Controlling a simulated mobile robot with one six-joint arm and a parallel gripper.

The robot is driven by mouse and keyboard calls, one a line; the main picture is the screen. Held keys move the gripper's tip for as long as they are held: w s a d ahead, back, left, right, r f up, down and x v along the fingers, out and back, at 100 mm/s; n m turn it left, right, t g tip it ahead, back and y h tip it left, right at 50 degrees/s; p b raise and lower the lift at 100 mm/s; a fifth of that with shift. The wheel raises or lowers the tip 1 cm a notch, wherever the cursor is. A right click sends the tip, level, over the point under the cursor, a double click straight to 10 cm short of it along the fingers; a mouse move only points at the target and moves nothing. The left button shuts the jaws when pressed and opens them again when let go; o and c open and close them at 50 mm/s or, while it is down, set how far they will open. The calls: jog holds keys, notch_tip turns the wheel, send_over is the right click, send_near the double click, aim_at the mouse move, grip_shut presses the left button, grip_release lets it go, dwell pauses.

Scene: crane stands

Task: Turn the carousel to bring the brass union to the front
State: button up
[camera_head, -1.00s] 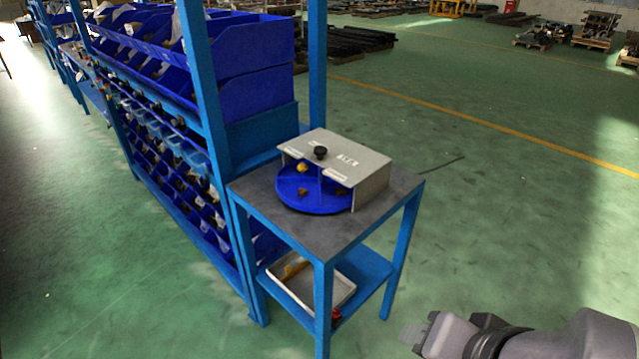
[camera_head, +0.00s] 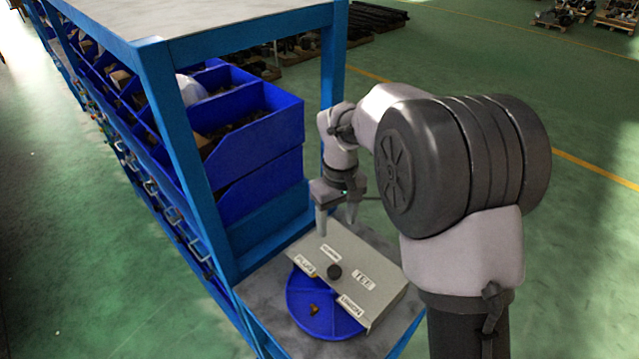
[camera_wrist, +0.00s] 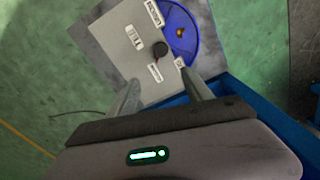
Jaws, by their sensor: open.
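The carousel is a blue round tray (camera_head: 318,325) with dividers, partly under a grey cover (camera_head: 375,265). A black knob (camera_head: 334,271) stands on the cover; it also shows in the wrist view (camera_wrist: 161,49). Labels seem to read PLUG (camera_head: 305,265), UNION (camera_head: 350,304) and TEE (camera_head: 363,281); a fourth is too small to read. One small brownish-gold part (camera_head: 314,309) lies in the exposed part of the tray; I cannot tell if it is the brass union. The cover hides the rest. My gripper (camera_head: 337,222) is open and empty, fingers down, above the cover's back edge, apart from the knob.
The carousel stands on a small grey-topped table with a blue frame (camera_head: 262,290). Left of it is a blue rack with a post (camera_head: 185,150) and blue bins (camera_head: 255,125), close to my gripper. Open green floor (camera_head: 590,260) lies to the right.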

jog(key=b, duration=0.1)
send_over(334, 271)
notch_tip(334, 271, down, 5)
notch_tip(334, 271, down, 12)
jog(key=shift+s+r+b, duration=0.15)
jog(key=shift+r+b, duration=0.05)
jog(key=shift+b, duration=0.55)
jog(key=shift+f, duration=0.4)
grip_shut()
